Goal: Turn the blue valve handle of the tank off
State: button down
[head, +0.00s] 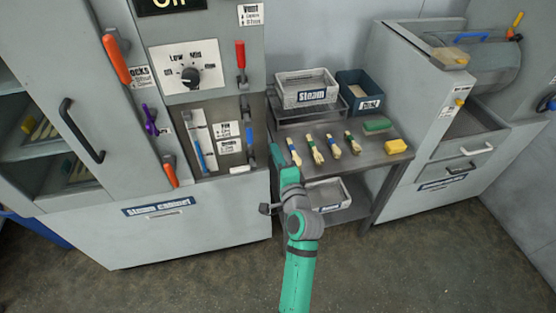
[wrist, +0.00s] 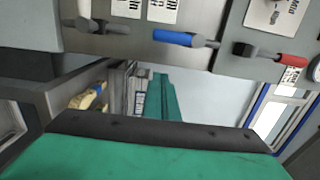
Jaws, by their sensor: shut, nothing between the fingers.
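The blue valve handle (head: 249,153) is on the right edge of the steam cabinet's front in the head view. It hangs downward from its grey pivot, below a red handle and above a white one. In the wrist view the blue handle (wrist: 172,37) lies near the top, pointing left from its pivot. My gripper (head: 276,150) is just right of the blue handle in the head view, apart from it. In the wrist view its green fingers (wrist: 162,80) are together and empty, below the handle in the picture.
The red handle (head: 240,55) points up and the white handle (head: 240,169) lies sideways. A gauge with a blue column (head: 200,150) is to the left. A metal table (head: 345,130) with brushes and trays stands right behind my gripper.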

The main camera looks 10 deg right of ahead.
aim_at(249, 132)
jog(key=w+a, duration=0.4)
jog(key=w, duration=0.1)
jog(key=shift+w, duration=0.1)
dwell(0.3)
jog(key=shift+w+a, duration=0.15)
